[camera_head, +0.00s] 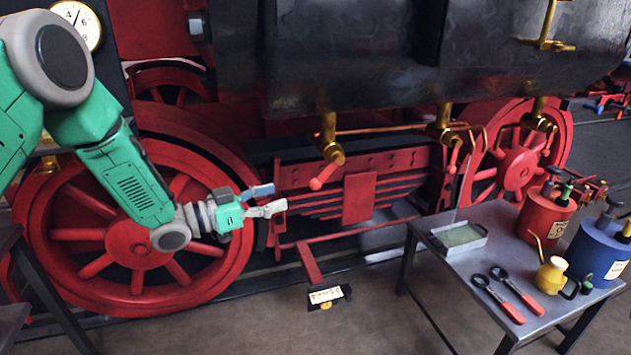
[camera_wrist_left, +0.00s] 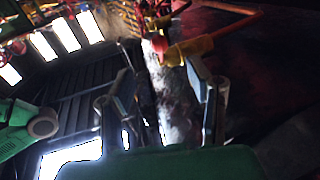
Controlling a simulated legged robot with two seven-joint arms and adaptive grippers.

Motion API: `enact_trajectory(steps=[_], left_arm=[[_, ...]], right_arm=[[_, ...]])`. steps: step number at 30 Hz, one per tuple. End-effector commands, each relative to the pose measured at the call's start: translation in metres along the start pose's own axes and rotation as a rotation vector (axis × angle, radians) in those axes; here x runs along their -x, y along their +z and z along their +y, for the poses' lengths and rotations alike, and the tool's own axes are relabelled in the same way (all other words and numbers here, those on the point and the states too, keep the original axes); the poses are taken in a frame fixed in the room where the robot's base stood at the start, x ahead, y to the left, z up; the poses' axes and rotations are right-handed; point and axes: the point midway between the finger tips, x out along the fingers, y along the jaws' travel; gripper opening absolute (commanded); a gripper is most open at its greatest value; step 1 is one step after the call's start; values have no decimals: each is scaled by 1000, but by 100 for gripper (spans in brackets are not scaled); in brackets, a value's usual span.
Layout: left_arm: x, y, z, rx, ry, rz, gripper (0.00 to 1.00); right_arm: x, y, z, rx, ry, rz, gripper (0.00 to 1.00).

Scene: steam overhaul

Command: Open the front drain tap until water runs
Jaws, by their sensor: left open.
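Several brass taps hang under the black boiler or cylinder body. The left brass tap (camera_head: 331,148) has a red lever (camera_head: 322,179) that points down and left. The middle brass tap (camera_head: 443,132) and the right brass tap (camera_head: 540,119) also carry red levers. I see no water at the left tap. My left gripper (camera_head: 266,200) is open and empty, to the left of and below the left tap's lever, apart from it. In the left wrist view a red lever (camera_wrist_left: 188,49) shows beyond the open fingers (camera_wrist_left: 165,100). My right gripper is not in view.
A grey metal table (camera_head: 440,262) at the right holds a shallow tray (camera_head: 481,240), red-handled tools (camera_head: 507,298), a red can (camera_head: 545,217), a blue can (camera_head: 598,250) and a yellow oiler (camera_head: 551,276). A red spoked wheel (camera_head: 60,235) stands behind my left arm.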

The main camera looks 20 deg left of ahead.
Motion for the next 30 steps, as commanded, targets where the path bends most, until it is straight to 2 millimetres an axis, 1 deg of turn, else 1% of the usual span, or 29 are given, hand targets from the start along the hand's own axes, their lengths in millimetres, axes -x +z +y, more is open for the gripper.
enact_trajectory(steps=[1, 3, 9, 12, 15, 21, 28, 29, 30], left_arm=[[-12, 0, 0, -3, 3, 0, 46], [-27, 0, 1, -3, 3, 2, 46], [-68, 0, 0, -1, 1, 3, 46], [-84, -1, 0, 0, 1, 4, 46], [-96, -1, 0, 0, 0, 4, 46], [-106, -1, 0, 1, -1, 5, 46], [-106, -1, 0, 2, -1, 5, 46], [-106, -1, 0, 2, -1, 5, 39], [-106, -1, 0, 2, -1, 5, 25]], right_arm=[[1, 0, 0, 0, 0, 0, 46], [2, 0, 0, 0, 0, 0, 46], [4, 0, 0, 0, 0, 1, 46], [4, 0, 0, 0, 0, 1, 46], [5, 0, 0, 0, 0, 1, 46], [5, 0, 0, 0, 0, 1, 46], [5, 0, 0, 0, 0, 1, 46], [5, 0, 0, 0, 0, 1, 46], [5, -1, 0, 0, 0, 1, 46]])
